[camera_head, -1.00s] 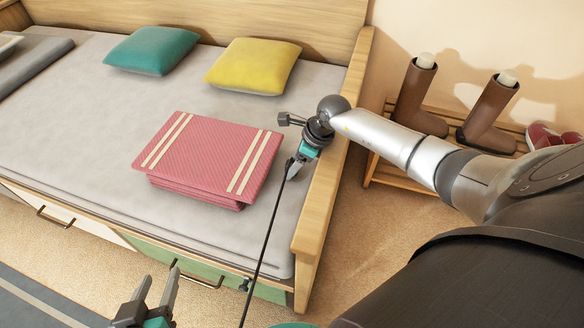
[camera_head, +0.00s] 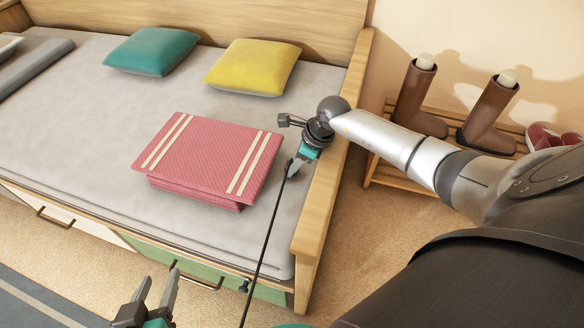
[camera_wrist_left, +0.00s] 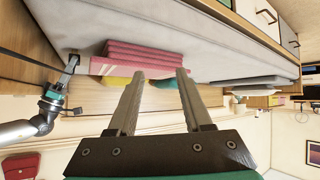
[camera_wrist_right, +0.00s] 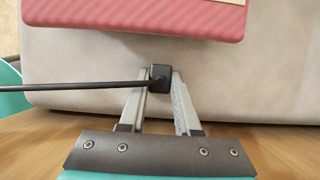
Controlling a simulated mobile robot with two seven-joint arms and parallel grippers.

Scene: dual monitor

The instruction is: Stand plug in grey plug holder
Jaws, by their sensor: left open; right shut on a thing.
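The black plug (camera_wrist_right: 160,76) sits between the fingertips of my right gripper (camera_wrist_right: 160,92) in the right wrist view. Its black cable (camera_wrist_right: 70,87) runs off to the left there. In the head view my right gripper (camera_head: 292,168) is shut on the plug over the bed's right part, and the cable (camera_head: 262,240) runs down past the bed's front edge. My left gripper (camera_head: 158,291) is open and empty at the bottom of the head view, in front of the bed. I cannot make out a grey plug holder in any view.
A folded pink blanket (camera_head: 205,155) lies on the bed (camera_head: 75,110), left of my right gripper. A teal pillow (camera_head: 152,50) and a yellow pillow (camera_head: 254,66) lie behind. A wooden rail (camera_head: 325,205) edges the bed's right side. Brown boots (camera_head: 490,112) stand beyond it.

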